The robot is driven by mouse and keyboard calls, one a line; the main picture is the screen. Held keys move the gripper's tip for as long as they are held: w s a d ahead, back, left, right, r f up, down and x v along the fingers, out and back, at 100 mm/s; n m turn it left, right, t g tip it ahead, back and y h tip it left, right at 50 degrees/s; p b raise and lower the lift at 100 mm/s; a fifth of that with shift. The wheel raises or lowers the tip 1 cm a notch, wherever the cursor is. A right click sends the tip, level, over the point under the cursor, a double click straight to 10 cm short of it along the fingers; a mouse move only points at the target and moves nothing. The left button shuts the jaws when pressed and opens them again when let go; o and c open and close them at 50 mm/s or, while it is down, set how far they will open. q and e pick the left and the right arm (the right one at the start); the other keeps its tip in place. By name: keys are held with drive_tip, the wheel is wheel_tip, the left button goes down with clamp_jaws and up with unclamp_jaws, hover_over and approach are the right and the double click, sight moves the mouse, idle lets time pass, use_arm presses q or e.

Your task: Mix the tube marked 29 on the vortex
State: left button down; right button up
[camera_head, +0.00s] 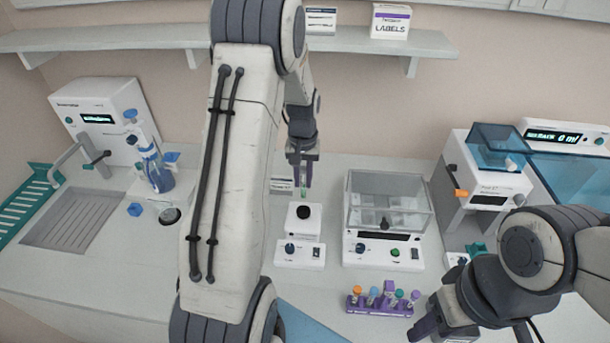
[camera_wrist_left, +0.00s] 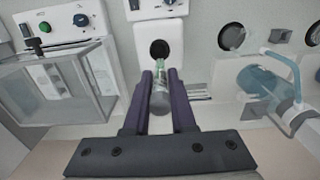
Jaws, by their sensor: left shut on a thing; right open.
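My left gripper (camera_head: 302,160) is shut on a tube (camera_head: 303,182) and holds it above the vortex mixer (camera_head: 303,222). The tube's lower end looks green and points down toward the mixer's black cup (camera_head: 303,211). In the left wrist view the tube (camera_wrist_left: 160,92) sits between the two purple fingers (camera_wrist_left: 159,100), with the mixer's cup (camera_wrist_left: 160,48) just beyond its end. I cannot read any number on the tube. I cannot tell for sure whether the tube touches the cup; it looks apart. My right gripper (camera_head: 428,326) is open at the lower right, near the tube rack.
A purple rack (camera_head: 380,308) with several capped tubes stands at the front. A clear-lidded machine (camera_head: 385,220) stands right of the mixer.

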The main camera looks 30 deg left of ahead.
sight(303, 198)
use_arm(q)
drive_tip(key=shift+f+b, duration=1.8)
drive_tip(key=shift+f, duration=0.55)
drive_tip(key=shift+s+d, duration=0.1)
drive_tip(key=shift+f+b, duration=0.6)
drive_tip(key=shift+f, duration=0.7)
idle(4.2)
